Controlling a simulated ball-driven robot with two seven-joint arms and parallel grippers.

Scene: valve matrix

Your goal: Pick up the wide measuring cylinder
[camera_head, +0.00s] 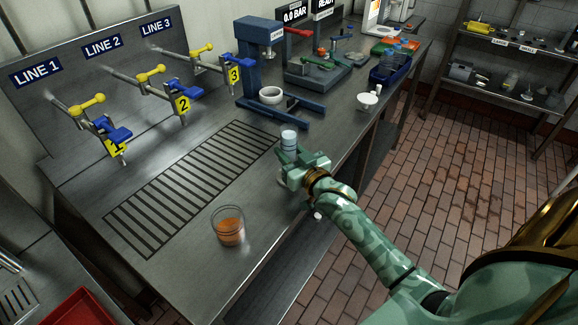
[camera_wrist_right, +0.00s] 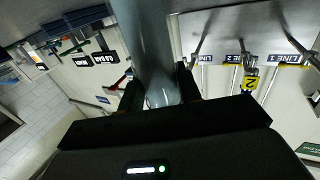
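A clear, bluish-grey cylinder (camera_head: 289,138) stands upright at the front edge of the steel bench, just beyond the drain grid. It looks like the measuring cylinder. My right gripper (camera_head: 291,157) is at it, with the arm coming in from the lower right. In the right wrist view the glass cylinder (camera_wrist_right: 157,60) passes between the two dark fingers (camera_wrist_right: 161,92), which lie against both its sides. Whether its base touches the bench is hidden by the gripper. A wide glass beaker with orange liquid (camera_head: 229,229) stands apart, nearer on the bench. My left gripper is not in view.
Three valves with yellow and blue handles (camera_head: 183,102) stand at the back left. A blue press stand (camera_head: 262,62) with a white ring (camera_head: 270,95) is behind the gripper. A small white dish (camera_head: 367,100) stands to the right. The drain grid (camera_head: 190,185) is clear.

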